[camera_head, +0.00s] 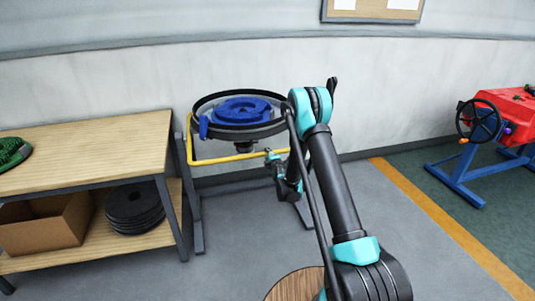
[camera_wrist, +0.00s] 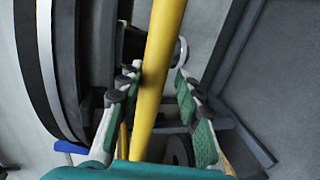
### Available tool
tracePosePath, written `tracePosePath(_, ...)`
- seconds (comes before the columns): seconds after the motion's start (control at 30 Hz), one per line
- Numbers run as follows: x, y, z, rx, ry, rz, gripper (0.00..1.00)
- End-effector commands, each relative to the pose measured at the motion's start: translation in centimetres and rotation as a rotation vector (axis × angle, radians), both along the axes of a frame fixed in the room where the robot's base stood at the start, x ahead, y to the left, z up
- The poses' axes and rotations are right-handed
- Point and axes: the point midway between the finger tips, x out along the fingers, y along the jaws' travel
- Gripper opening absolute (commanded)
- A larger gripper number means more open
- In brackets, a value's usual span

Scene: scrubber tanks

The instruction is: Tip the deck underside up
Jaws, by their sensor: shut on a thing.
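The deck (camera_head: 240,131) is a round black-rimmed unit with a blue disc (camera_head: 240,109) facing up. It sits roughly level on a dark floor stand (camera_head: 197,222) by the wall. A yellow bar (camera_head: 225,158) runs around the stand's front below the deck. My gripper (camera_head: 272,156) is at the bar's right part, below the deck's rim. In the wrist view its green-padded fingers (camera_wrist: 158,72) are on both sides of the yellow bar (camera_wrist: 158,60), shut on it. The deck's dark curved rim (camera_wrist: 68,80) fills the left of that view. The deck's underside is mostly hidden.
A wooden workbench (camera_head: 90,146) stands close on the left, with a cardboard box (camera_head: 45,222) and black discs (camera_head: 134,207) on its lower shelf. A red machine on a blue stand (camera_head: 462,180) is at the right.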

Motion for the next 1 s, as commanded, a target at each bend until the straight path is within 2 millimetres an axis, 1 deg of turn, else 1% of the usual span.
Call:
tracePosePath(0.03,-0.13,-0.05,-1.10,-0.005,0.020,0.003,0.00)
tracePosePath(0.1,-0.10,-0.06,-1.36,-0.006,0.020,0.003,0.00)
tracePosePath(0.6,-0.06,-0.11,-1.69,-0.006,0.020,0.003,0.00)
tracePosePath(0.63,-0.06,-0.11,-1.70,-0.006,0.020,0.003,0.49)
tracePosePath(0.67,-0.06,-0.11,-1.70,-0.006,0.021,0.003,0.45)
tracePosePath(0.7,-0.07,-0.11,-1.68,-0.006,0.021,0.003,0.44)
tracePosePath(1.0,-0.04,-0.09,-1.71,-0.006,0.021,0.003,0.44)
